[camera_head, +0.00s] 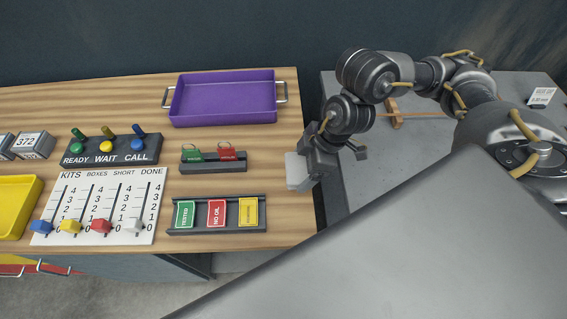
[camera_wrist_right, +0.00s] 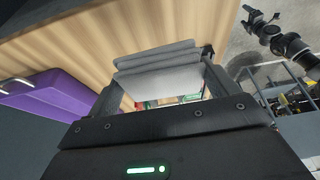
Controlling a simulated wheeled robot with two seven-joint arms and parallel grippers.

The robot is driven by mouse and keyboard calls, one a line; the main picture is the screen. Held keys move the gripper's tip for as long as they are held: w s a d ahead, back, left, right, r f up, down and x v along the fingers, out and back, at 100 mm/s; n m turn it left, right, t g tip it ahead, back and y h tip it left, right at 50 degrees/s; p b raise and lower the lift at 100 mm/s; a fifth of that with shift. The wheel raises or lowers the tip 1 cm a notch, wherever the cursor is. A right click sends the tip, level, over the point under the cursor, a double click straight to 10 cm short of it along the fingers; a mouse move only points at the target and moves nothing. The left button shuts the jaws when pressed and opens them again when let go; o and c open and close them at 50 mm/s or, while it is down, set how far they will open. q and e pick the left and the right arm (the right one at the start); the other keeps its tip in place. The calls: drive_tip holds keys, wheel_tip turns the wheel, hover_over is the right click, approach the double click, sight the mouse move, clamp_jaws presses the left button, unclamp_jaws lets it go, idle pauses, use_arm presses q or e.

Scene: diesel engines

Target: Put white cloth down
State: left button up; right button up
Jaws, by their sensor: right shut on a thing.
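The white cloth (camera_head: 297,171) is folded into a thick pad. My right gripper (camera_head: 312,168) is shut on it at the right end of the wooden table (camera_head: 270,233). In the right wrist view the cloth (camera_wrist_right: 158,68) shows its stacked layers between the two fingers of the right gripper (camera_wrist_right: 165,90). I cannot tell whether the cloth touches the table top. My left gripper is not in view.
A purple tray (camera_head: 223,99) stands at the back. A rack with green and red tags (camera_head: 213,158) and a holder with colored cards (camera_head: 216,214) lie left of the cloth. A slider board (camera_head: 104,206) and a yellow tray (camera_head: 17,204) are further left. A grey surface (camera_head: 419,147) stands right.

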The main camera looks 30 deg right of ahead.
drive_tip(key=w+b, duration=0.1)
drive_tip(key=f+b, duration=0.1)
drive_tip(key=b, duration=0.1)
drive_tip(key=shift+w+f+b, duration=0.2)
drive_tip(key=shift+w+b, duration=0.1)
drive_tip(key=shift+w, duration=0.05)
drive_tip(key=shift+w+r, duration=0.1)
drive_tip(key=shift+w, duration=0.25)
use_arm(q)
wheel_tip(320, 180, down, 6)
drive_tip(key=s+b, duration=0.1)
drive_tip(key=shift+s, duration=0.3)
use_arm(e)
drive_tip(key=w+f, duration=0.5)
drive_tip(key=shift+w+a+f, duration=0.15)
drive_tip(key=shift+w+a, duration=0.05)
drive_tip(key=shift+w, duration=0.05)
drive_tip(key=shift+w+f, duration=0.25)
drive_tip(key=shift+f, duration=0.25)
drive_tip(key=shift+w+f, duration=0.2)
drive_tip(key=shift+f, duration=0.3)
drive_tip(key=shift+f+p, duration=0.55)
drive_tip(key=shift+f, duration=0.35)
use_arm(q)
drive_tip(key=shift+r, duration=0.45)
